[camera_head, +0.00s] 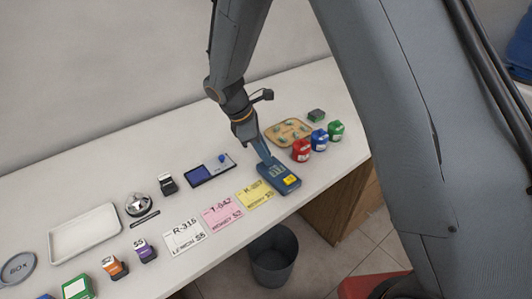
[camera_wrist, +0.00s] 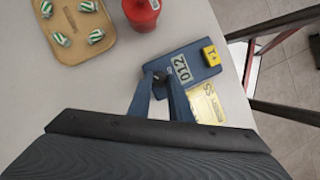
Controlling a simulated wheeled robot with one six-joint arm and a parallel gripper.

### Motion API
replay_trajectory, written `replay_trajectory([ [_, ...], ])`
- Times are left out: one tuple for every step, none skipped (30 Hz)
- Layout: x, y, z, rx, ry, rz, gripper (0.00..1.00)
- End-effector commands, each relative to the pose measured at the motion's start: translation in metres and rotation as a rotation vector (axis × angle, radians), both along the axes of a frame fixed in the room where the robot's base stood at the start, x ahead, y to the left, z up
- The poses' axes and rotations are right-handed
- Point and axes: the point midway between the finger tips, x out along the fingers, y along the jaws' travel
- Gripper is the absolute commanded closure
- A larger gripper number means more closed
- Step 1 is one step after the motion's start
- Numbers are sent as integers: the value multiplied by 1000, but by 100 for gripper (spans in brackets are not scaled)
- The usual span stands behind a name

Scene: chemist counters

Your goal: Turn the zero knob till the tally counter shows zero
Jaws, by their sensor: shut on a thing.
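The tally counter (camera_head: 279,176) is a blue box near the front edge of the counter, with a yellow button at its near end. In the wrist view the tally counter (camera_wrist: 197,62) has a pale window reading 012 (camera_wrist: 181,69) and a yellow button marked +1 (camera_wrist: 211,55). My gripper (camera_head: 266,160) comes down on its far end. In the wrist view my gripper's blue fingers (camera_wrist: 160,80) are shut on a small dark knob (camera_wrist: 160,76) beside the window. The fingers hide most of the knob.
A tan tray (camera_head: 290,132) with several striped pieces and red (camera_head: 301,151), blue (camera_head: 319,140) and green (camera_head: 336,131) bottles stand to the right. Yellow (camera_head: 257,194), pink and white cards lie to the left. A bin (camera_head: 273,257) stands on the floor below.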

Motion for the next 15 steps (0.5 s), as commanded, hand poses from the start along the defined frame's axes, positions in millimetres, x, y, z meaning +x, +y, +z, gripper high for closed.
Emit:
replay_trajectory([
  [3,1,0,4,-5,-44,100],
  [4,1,0,4,-5,-73,100],
  [4,1,1,4,-4,-110,100],
  [5,1,1,5,-6,-136,100],
  [5,2,1,5,-6,-162,100],
  [5,1,1,4,-6,-197,100],
  [5,1,0,5,-6,-221,100],
  [6,1,0,5,-5,-246,100],
  [6,1,1,4,-5,-276,100],
  [6,1,1,5,-6,-299,100],
  [6,1,0,5,-6,-320,100],
  [7,1,1,5,-6,-346,100],
  [7,1,1,5,-6,-365,100],
  [7,1,1,6,-6,-383,100],
  [8,1,1,6,-6,-404,100],
])
